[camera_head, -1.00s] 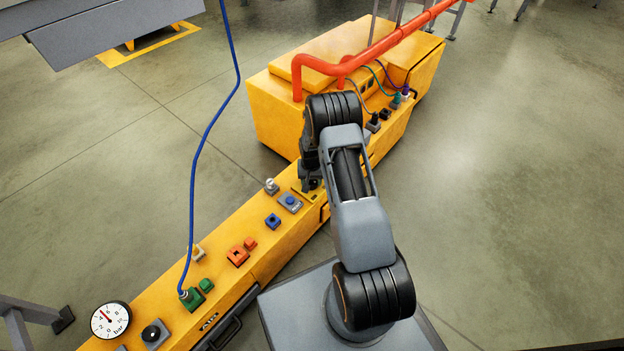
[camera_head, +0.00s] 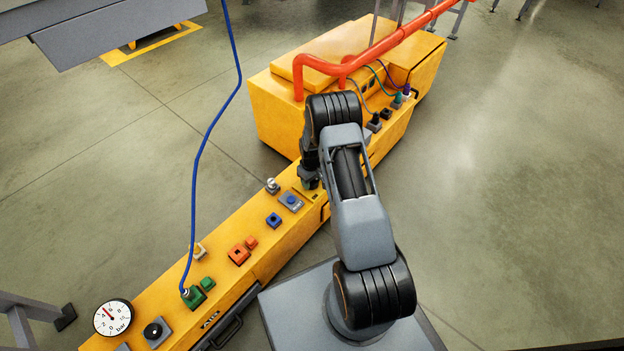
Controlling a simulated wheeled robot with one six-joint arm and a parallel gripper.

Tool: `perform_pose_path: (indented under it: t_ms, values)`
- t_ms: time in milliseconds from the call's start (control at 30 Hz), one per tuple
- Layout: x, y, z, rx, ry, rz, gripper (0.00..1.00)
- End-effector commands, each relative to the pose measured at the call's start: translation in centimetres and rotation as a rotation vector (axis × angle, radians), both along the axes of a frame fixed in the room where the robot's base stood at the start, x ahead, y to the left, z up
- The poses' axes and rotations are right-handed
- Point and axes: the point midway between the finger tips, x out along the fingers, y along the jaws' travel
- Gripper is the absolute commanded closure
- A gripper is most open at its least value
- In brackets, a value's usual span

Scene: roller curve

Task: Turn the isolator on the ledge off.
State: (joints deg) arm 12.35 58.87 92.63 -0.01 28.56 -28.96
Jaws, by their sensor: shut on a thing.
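My gripper (camera_head: 309,184) reaches down to the top of the yellow ledge (camera_head: 225,262), near its far end by the yellow cabinet. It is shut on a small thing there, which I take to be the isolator. The gripper and arm hide the isolator's handle. Only a dark-yellow strip (camera_head: 302,195) shows on the ledge beside the fingers. I cannot see which way the handle points.
A blue cable (camera_head: 203,145) hangs to a green socket (camera_head: 193,297). A gauge (camera_head: 112,317) and black knob (camera_head: 153,330) sit nearest. An orange pipe (camera_head: 375,51) crosses the cabinet (camera_head: 270,115).

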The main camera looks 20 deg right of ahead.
Motion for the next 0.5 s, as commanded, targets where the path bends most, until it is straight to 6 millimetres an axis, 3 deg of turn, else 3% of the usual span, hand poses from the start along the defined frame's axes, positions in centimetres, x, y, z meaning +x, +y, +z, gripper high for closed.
perform_pose_path:
  t_ms: [500]
  values:
    - [0.31, 0.01, 0.18, -0.002, -0.009, 0.044, 0.72]
